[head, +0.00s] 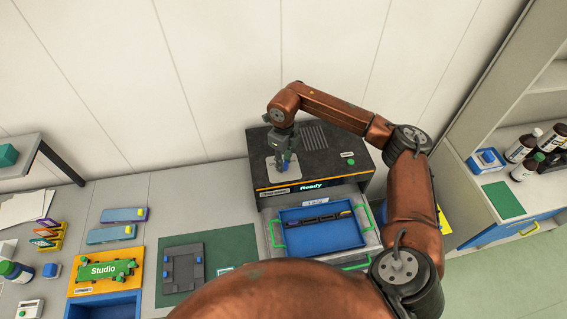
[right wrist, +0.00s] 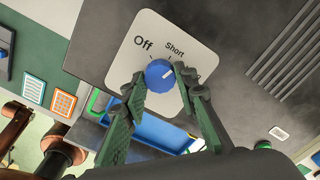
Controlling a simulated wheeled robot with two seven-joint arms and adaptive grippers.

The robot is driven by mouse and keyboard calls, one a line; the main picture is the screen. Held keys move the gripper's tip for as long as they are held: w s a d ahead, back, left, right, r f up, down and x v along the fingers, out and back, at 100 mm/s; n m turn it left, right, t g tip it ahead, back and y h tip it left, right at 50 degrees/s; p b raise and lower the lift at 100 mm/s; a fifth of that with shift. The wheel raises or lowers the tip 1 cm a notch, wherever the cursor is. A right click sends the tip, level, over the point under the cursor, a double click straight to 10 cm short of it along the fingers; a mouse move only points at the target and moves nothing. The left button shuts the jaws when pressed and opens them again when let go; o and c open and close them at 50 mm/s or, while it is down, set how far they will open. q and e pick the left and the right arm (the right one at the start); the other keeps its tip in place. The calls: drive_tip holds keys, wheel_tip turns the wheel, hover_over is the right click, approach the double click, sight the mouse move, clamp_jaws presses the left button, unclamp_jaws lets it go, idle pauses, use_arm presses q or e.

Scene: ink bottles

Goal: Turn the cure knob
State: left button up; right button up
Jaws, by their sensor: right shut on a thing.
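The cure knob (right wrist: 157,78) is a round blue dial on a pale plate (right wrist: 150,36) marked "Off" and "Short" in the right wrist view. Its white pointer mark is on the right side of its face, aimed up and to the right. My right gripper (right wrist: 158,78) has its two green fingers on either side of the knob, shut on it. In the head view my right gripper (head: 285,162) reaches down onto the plate on top of the dark machine (head: 327,157), hiding most of the knob. The machine's display reads "Ready". My left gripper is not in view.
The machine's drawer is open, with a blue tray (head: 292,235) holding a dark strip inside. A green mat (head: 220,243) with a grey fixture and a "Studio" board (head: 103,270) lie to the left. Shelves with bottles (head: 525,145) stand at the right.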

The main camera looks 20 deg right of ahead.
drive_tip(key=m+b, duration=0.1)
drive_tip(key=m, duration=0.3)
drive_tip(key=shift+w+r, duration=0.1)
drive_tip(key=shift+w, duration=0.05)
drive_tip(key=shift+m, duration=2.2)
drive_tip(key=shift+r, duration=0.1)
drive_tip(key=o, duration=1.1)
drive_tip(key=shift+o, duration=0.2)
wheel_tip(320, 180, up, 12)
